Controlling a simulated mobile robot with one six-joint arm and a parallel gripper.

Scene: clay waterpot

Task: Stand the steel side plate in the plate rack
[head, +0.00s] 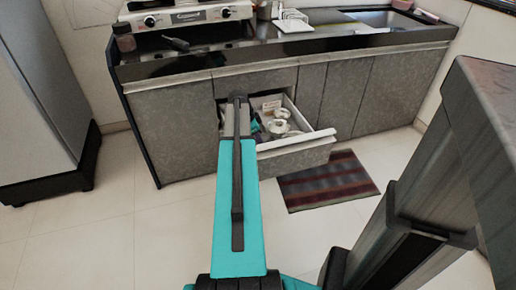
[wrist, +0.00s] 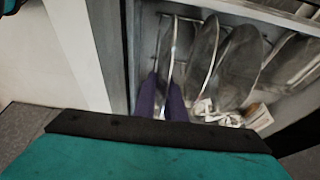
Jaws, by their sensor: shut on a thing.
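My gripper (wrist: 162,84) shows in the wrist view as two purple fingers, shut on a thin steel plate (wrist: 167,50) seen nearly edge-on. The plate is upright, and its lower part is between the fingers. To its right, several other steel plates (wrist: 238,68) stand on edge in a row. Thin metal bars of a rack (wrist: 192,19) show behind and between them. Whether the held plate rests on the rack cannot be told. In the head view my arm hides the gripper and the held plate.
The head view shows an open drawer (head: 305,147) holding white cups (head: 280,118) and other small items. The counter (head: 350,42) carries a stove and a small white rack (head: 292,21). A striped mat (head: 327,181) lies on the clear floor. A fridge (head: 45,90) stands left.

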